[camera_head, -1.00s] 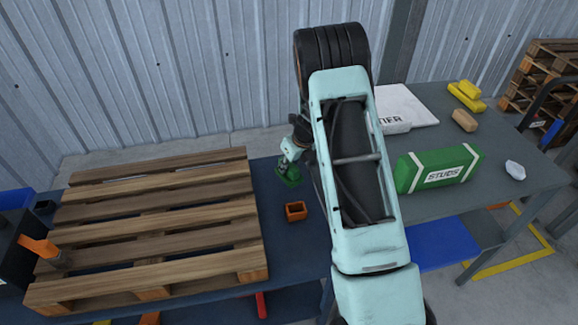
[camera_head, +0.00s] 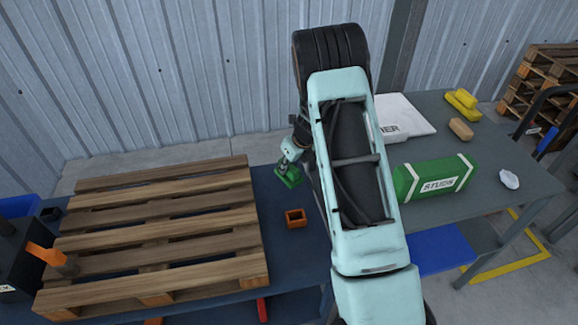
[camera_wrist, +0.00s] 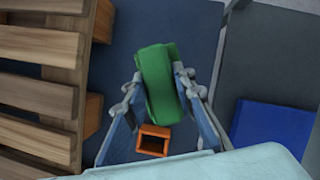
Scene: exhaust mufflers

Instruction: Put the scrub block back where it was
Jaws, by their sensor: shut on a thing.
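A green block (camera_head: 288,177), which looks like the scrub block, is held by my gripper (camera_head: 286,168). In the wrist view the green block (camera_wrist: 159,85) stands out between the two fingers (camera_wrist: 160,90), which press on its sides. My gripper is shut on it. In the head view it is above the dark blue table (camera_head: 275,240), just right of the wooden pallet. I cannot tell whether its underside touches the table. My arm hides part of the table to the right.
A small open orange box (camera_head: 295,218) stands in front of the block. The wooden pallet (camera_head: 160,225) fills the table's left side, with an orange-handled tool (camera_head: 50,258) on it. A green STUDS case (camera_head: 435,177), yellow blocks (camera_head: 462,101) and a tan block (camera_head: 460,129) lie on the right table.

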